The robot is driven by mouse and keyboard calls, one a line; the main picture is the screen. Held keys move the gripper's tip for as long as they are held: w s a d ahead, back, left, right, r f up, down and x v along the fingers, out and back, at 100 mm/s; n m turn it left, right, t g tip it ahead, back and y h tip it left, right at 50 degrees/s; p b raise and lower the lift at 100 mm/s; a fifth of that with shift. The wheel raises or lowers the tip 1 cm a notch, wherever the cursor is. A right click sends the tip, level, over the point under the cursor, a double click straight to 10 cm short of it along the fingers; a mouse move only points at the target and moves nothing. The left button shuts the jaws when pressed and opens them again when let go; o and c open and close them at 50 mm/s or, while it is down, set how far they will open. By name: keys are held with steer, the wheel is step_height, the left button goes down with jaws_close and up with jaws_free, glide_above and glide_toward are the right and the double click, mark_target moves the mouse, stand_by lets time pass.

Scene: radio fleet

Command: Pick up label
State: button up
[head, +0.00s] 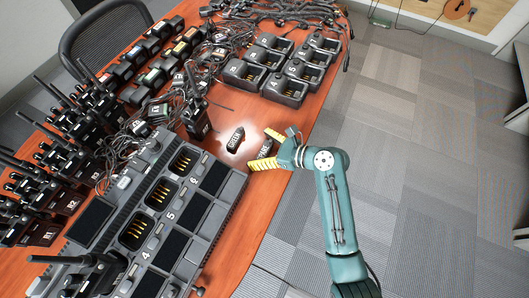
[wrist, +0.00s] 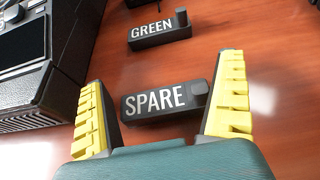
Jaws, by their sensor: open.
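A black label reading SPARE (wrist: 157,101) lies on the wooden table between my gripper's yellow fingers in the wrist view. In the head view the SPARE label (head: 265,148) is partly hidden by my gripper (head: 266,148). A second black label reading GREEN (wrist: 160,30) lies just beyond it, and also shows in the head view (head: 236,139). My gripper (wrist: 160,112) is open, with a finger on each side of the SPARE label. A gap shows between the label and the left finger; the right finger is close to its end. I cannot tell whether it touches.
A large multi-bay charger (head: 163,215) stands to the left of my gripper. Several radios (head: 65,150) stand at the far left. Small chargers (head: 284,88) and tangled cables (head: 255,22) lie toward the back. Bare table (head: 235,106) surrounds the labels; the table edge is close on the right.

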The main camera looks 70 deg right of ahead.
mark_target(260, 149)
steer(key=shift+s, duration=0.1)
steer(key=c, duration=0.8)
step_height(260, 149, up, 10)
steer(key=p, duration=0.5)
